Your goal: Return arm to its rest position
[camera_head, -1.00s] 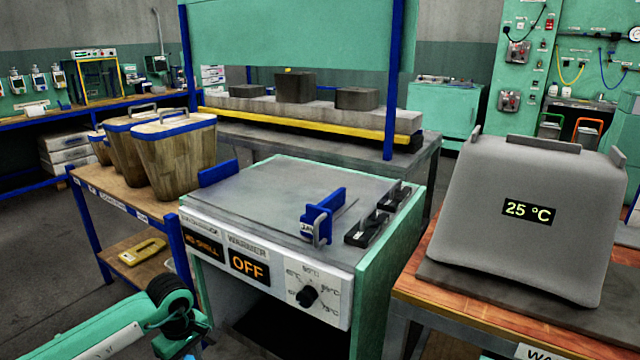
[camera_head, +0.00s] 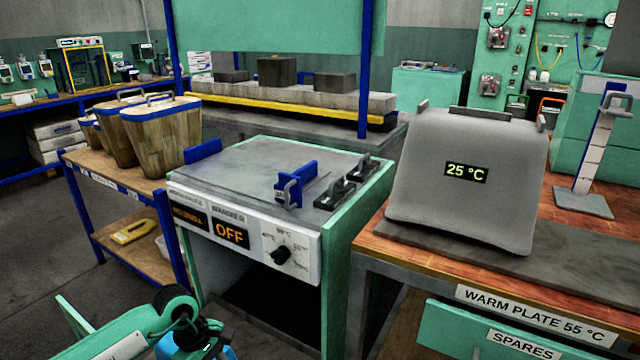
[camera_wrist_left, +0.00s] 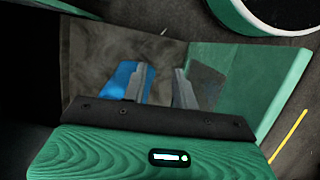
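My left arm (camera_head: 175,310), green with a black joint, comes in at the lower left of the head view, in front of the warmer. Its gripper is below the frame there. In the left wrist view my left gripper (camera_wrist_left: 157,85) has its two fingers apart, with nothing seen between them. The left finger shows a blue face and the right one is grey. A dark floor and a green panel (camera_wrist_left: 255,85) lie beyond the fingers. My right arm and gripper are not in view.
The warmer (camera_head: 258,215), reading OFF, stands in the middle. A grey cover reading 25 °C (camera_head: 468,180) sits on the right bench. Wooden bins (camera_head: 160,135) stand on the left cart (camera_head: 110,180). A stand (camera_head: 592,165) is at far right.

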